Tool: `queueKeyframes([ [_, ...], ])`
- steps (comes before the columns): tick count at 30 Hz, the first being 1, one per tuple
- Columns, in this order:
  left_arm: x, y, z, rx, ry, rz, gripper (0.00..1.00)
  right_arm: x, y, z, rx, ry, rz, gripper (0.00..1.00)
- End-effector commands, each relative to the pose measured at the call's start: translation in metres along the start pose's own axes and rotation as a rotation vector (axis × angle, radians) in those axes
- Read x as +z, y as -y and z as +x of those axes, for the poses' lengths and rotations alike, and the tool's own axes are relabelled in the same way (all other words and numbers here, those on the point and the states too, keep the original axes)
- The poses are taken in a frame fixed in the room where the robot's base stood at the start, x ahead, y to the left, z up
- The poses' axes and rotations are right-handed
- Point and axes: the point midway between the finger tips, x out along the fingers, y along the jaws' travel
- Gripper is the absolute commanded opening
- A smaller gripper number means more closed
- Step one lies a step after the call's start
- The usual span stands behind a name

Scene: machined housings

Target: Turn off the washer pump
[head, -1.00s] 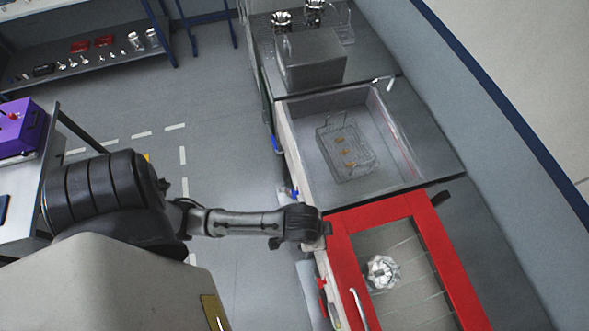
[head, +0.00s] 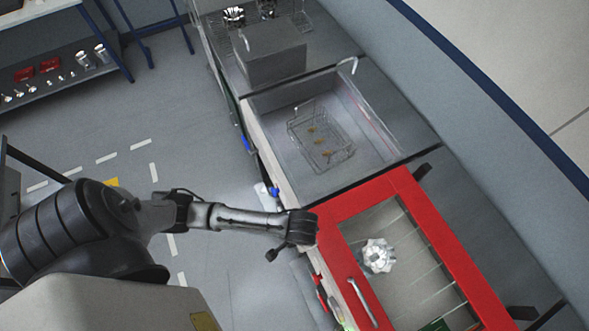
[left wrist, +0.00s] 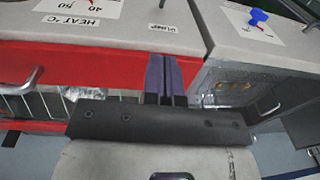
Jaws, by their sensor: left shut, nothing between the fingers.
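The washer is the unit with a red-framed lid (head: 435,225) in the head view. Its red front (left wrist: 80,60) and pale top panel fill the left of the left wrist view. A PUMP label (left wrist: 163,28) sits near that panel's edge; the pump switch itself is cut off or hidden there. A HEAT label (left wrist: 75,20) and part of a dial (left wrist: 80,4) are left of it. My left gripper (head: 303,226) is at the washer's front corner. In the wrist view its purple fingers (left wrist: 164,72) are together and empty, just below the PUMP label. My right gripper is not in view.
A sink (head: 375,130) with a wire basket (head: 320,140) adjoins the washer. A blue knob (left wrist: 258,17) is on the neighbouring panel at right. A silver part (head: 377,256) shows inside the lid window. Floor left of the counter is clear.

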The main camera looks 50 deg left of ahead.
Motion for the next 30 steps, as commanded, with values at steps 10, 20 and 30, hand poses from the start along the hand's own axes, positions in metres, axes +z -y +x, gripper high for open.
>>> queueKeyframes([
  [10,0.001,0.0,0.055,-0.002,0.004,0.0,0.0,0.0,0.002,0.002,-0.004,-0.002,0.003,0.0],
  [20,0.009,0.002,0.107,-0.002,0.004,0.0,0.0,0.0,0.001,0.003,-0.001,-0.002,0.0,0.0],
  [30,0.022,0.006,0.128,-0.002,0.001,0.001,0.0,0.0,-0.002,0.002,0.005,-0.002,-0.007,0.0],
])
